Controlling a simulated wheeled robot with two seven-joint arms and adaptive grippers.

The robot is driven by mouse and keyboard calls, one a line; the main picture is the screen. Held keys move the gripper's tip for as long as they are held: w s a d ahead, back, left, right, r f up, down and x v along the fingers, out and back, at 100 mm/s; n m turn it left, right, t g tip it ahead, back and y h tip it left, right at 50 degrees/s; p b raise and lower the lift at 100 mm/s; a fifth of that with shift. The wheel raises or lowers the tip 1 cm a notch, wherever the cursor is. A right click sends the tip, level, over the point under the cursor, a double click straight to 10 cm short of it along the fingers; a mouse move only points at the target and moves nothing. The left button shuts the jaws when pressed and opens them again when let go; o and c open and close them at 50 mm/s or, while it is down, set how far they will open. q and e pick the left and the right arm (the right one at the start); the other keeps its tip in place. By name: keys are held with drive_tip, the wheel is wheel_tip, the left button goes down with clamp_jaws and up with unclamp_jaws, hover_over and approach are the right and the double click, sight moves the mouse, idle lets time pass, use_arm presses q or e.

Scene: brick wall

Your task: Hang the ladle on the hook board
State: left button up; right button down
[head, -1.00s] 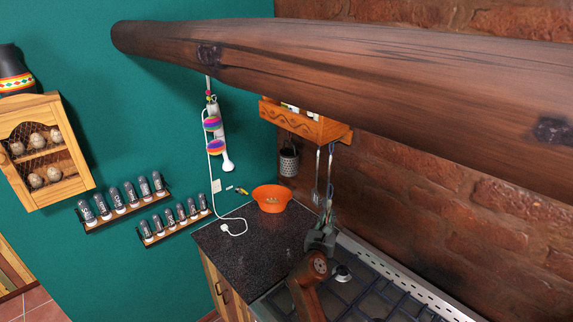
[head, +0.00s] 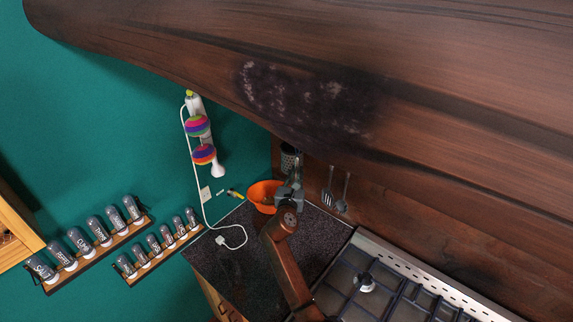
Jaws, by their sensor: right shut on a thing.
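My right gripper (head: 291,184) is at the counter's back corner, in front of the orange bowl's right side in the picture. It is shut on a thin grey thing, likely the ladle, whose shape is too small and covered to make out. Two metal utensils, a slotted spatula (head: 328,191) and a spoon-like one (head: 344,194), hang against the brick wall to the right of the gripper. My left gripper is out of view.
The dark wooden beam (head: 420,90) crosses the upper view. The orange bowl (head: 259,193) stands on the dark counter (head: 215,262). A grater-like holder (head: 289,156) hangs behind the gripper. The stove (head: 390,290) is at lower right. Spice racks (head: 160,252) line the green wall.

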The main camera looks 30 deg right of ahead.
drive_tip(key=shift+w+d+r, duration=0.15)
drive_tip(key=shift+d, duration=0.15)
drive_tip(key=shift+d+r, duration=0.1)
drive_tip(key=shift+d, duration=0.1)
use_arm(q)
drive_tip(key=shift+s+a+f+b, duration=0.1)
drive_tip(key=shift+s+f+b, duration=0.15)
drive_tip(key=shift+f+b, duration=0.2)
use_arm(e)
drive_tip(key=w+d+r, duration=0.2)
drive_tip(key=d+r, duration=0.1)
drive_tip(key=d, duration=0.4)
drive_tip(key=shift+d, duration=0.3)
drive_tip(key=shift+w, duration=0.1)
use_arm(q)
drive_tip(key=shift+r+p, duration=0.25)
drive_tip(key=shift+p, duration=0.05)
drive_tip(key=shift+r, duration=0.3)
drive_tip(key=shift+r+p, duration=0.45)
drive_tip(key=shift+p, duration=0.25)
idle(0.5)
